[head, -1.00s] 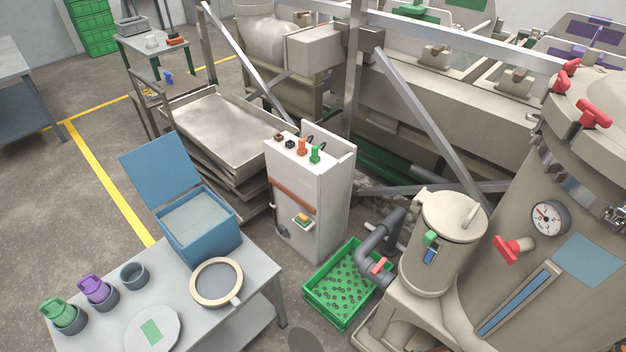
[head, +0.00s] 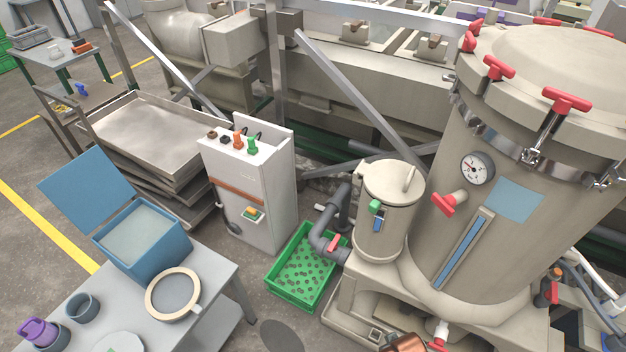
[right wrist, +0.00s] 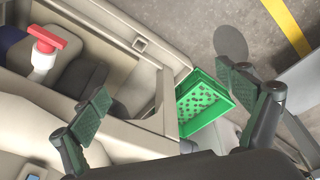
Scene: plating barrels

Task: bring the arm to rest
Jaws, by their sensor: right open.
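My right gripper (right wrist: 168,100) shows in the right wrist view with its two dark green finger pads spread wide apart. It is open, with nothing between the pads. Beyond it are the beige machine base (right wrist: 125,130) and the green crate (right wrist: 205,103), which lies behind and between the fingers in the picture. I cannot make out either gripper in the head view. My left gripper is not in view.
A large tank (head: 520,120) with red clamps stands at the right, beside a small canister (head: 385,215). A green crate (head: 297,294) of small pieces is on the floor. A white control cabinet (head: 255,185) and a table (head: 225,285) with a blue box (head: 140,238) are left.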

